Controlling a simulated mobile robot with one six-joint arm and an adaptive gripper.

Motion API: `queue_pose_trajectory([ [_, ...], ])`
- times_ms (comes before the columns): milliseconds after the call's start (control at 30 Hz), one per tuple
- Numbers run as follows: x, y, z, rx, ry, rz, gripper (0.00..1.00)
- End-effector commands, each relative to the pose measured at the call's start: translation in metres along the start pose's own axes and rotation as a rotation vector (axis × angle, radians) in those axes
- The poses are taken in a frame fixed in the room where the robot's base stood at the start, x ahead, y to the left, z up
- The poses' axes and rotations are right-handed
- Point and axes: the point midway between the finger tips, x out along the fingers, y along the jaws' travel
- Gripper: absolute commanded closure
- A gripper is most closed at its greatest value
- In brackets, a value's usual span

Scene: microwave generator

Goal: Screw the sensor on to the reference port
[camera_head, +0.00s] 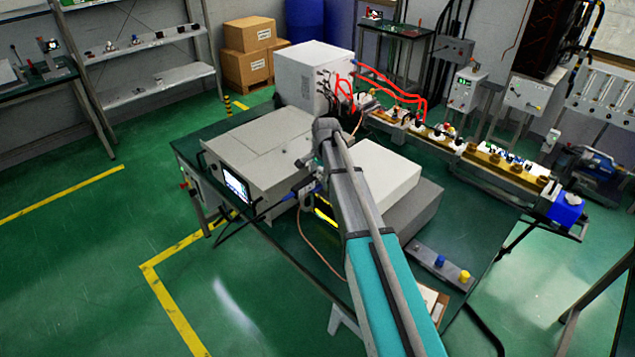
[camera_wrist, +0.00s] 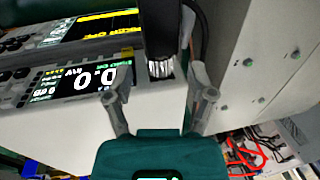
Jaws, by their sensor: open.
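My gripper (camera_wrist: 157,88) is open in the wrist view, its two fingers spread apart with nothing held between the tips. Just beyond the fingertips is a dark cylindrical body (camera_wrist: 160,25) with a silver ridged connector end (camera_wrist: 160,68). It looks like the sensor, but I cannot tell whether it is joined to a port. In the head view my gripper (camera_head: 308,190) is beside the white instrument, largely hidden by my arm. The reference port cannot be clearly made out.
A large grey instrument (camera_head: 262,145) with a lit screen stands on the green table (camera_head: 290,250). A white box (camera_head: 385,182) sits right of my arm. A copper-coloured cable (camera_head: 306,240) hangs nearby. A grey strip with blue and yellow caps (camera_head: 440,266) lies near the table's right edge.

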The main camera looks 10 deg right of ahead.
Motion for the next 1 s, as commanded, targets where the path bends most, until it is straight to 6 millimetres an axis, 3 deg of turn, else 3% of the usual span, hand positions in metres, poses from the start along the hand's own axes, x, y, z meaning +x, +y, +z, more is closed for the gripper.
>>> queue_pose_trajectory([
  [300,0.019,0.0,0.0,0.0,0.0,0.0,0.29],
  [733,0.021,0.0,0.0,0.0,0.0,0.0,0.29],
  [767,0.021,0.0,0.0,0.0,0.0,0.0,0.3],
  [1000,0.021,0.0,0.0,0.0,0.0,0.0,0.75],
])
